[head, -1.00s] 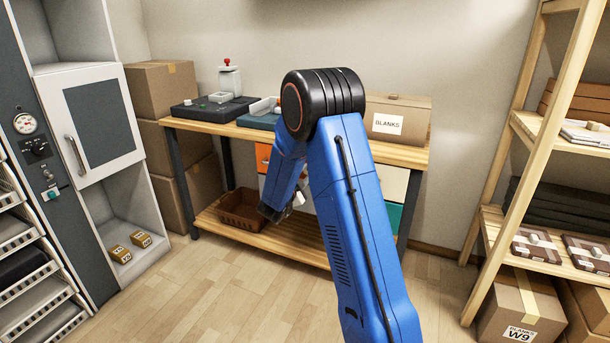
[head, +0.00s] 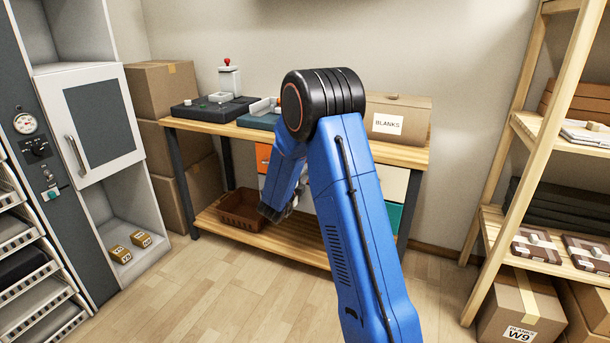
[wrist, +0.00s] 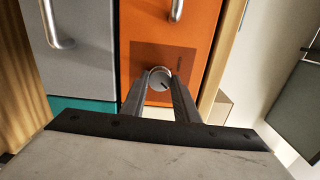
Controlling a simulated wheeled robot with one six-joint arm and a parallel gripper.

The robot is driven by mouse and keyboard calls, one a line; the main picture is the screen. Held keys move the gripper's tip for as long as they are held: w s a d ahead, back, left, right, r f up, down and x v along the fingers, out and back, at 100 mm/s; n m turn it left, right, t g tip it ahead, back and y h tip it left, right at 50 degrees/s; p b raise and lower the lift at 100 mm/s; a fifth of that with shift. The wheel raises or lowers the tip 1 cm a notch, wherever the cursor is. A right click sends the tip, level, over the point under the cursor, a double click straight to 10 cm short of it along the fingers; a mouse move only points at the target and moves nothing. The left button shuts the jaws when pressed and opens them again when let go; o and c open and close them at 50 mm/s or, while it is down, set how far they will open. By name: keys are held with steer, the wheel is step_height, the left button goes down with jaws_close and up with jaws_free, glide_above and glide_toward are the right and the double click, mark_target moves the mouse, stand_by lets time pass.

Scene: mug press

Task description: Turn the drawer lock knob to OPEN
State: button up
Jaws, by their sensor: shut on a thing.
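The round metal lock knob (wrist: 160,78) sits on the face of the orange drawer (wrist: 165,28) in the wrist view, with a dark mark on its face and a darker square plate behind it. Small lettering on the plate is too small to read. My gripper (wrist: 160,82) is shut on the knob, one finger on each side. In the head view my arm covers the knob, and only a sliver of the orange drawer (head: 263,156) shows left of the arm.
A grey drawer (wrist: 75,75) with a bar handle stands left of the orange one. In the head view, a brown basket (head: 241,210) sits on the bench's lower shelf (head: 300,243). A BLANKS box (head: 400,118) is on the bench top. The floor in front is clear.

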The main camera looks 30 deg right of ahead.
stand_by(0.3)
steer(key=o, duration=1.1)
steer(key=shift+c, duration=0.2)
steer(key=v, duration=1.7)
steer(key=shift+s+a+f, duration=0.1)
steer(key=shift+s+a, duration=0.05)
